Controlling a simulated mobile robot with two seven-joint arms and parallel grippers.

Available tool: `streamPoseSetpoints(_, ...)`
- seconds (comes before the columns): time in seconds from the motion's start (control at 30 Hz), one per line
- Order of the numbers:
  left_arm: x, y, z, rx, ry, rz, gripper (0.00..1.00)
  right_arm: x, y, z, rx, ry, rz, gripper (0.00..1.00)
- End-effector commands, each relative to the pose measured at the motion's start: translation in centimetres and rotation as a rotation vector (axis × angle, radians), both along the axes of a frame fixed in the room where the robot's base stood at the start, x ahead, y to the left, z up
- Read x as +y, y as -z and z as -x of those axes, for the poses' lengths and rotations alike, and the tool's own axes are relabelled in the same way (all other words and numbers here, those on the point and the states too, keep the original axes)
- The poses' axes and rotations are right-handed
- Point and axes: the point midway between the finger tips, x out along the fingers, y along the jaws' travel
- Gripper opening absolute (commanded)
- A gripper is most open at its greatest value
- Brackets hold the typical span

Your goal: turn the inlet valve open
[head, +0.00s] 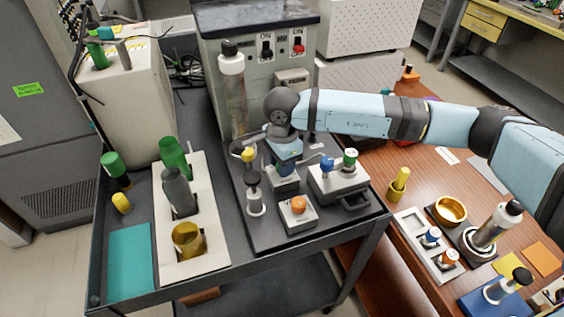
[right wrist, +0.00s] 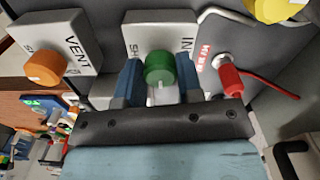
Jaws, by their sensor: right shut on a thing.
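The inlet valve is a light block (right wrist: 160,28) with a green knob (right wrist: 160,68) in the right wrist view. Letters "IN" and "SH" show on its face, partly covered. My right gripper (right wrist: 159,82) has its two blue fingers on either side of the green knob and is shut on it. In the head view my right gripper (head: 286,165) points down over the valve's grey block (head: 283,184), and the knob is hidden behind it. My left gripper is not in view.
The vent valve with an orange knob (head: 298,204) sits just in front. A block with blue and green knobs (head: 340,180) stands to the right. A yellow knob (head: 248,155) and a clear column (head: 232,90) are close on the left. A red plug (right wrist: 231,80) shows beside the gripper.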

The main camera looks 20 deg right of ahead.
Motion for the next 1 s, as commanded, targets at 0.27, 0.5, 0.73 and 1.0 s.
streamPoseSetpoints(0.27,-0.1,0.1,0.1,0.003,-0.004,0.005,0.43,0.0,-0.1,0.0,-0.001,0.0,0.0,0.59)
streamPoseSetpoints(0.5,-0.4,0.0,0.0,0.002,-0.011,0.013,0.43,0.0,-0.7,-0.1,-0.002,0.0,-0.001,0.59)
streamPoseSetpoints(0.73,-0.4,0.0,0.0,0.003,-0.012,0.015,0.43,0.0,-5.0,-0.1,-0.005,0.0,-0.001,0.59)
streamPoseSetpoints(1.0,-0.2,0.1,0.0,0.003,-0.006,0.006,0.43,0.0,-10.9,-0.1,-0.004,0.0,-0.001,0.59)
